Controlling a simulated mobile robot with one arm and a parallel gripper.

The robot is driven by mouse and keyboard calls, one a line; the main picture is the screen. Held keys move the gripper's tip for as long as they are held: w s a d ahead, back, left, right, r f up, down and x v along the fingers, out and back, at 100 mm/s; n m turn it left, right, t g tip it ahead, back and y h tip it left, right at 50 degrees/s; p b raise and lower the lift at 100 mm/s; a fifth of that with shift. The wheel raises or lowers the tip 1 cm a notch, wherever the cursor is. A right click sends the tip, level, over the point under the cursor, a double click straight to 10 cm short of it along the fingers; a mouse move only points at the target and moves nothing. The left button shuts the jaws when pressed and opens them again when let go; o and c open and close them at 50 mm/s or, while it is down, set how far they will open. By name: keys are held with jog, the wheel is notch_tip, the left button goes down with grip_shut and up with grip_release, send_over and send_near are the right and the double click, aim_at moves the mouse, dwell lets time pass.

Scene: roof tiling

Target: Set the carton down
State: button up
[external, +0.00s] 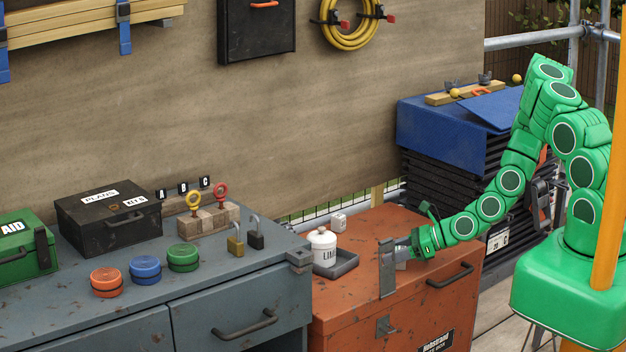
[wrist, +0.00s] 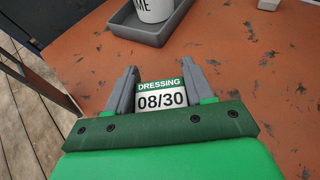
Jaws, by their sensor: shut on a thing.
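The carton (wrist: 161,98) is a small white box with a green band, marked DRESSING 08/30, seen in the wrist view. My gripper (wrist: 160,82) is shut on it, with one grey finger on each side. In the external view my gripper (external: 402,251) is low over the right part of the orange chest top (external: 365,238). There the carton is mostly hidden, with only a small pale part showing below the fingers. I cannot tell whether its underside touches the chest top.
A white LIME pot (external: 322,247) stands in a grey tray (external: 346,265) left of my gripper. A small white block (external: 339,222) lies behind it. Bare orange surface surrounds the carton.

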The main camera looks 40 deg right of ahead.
jog(key=o, duration=1)
jog(key=shift+f, duration=0.1)
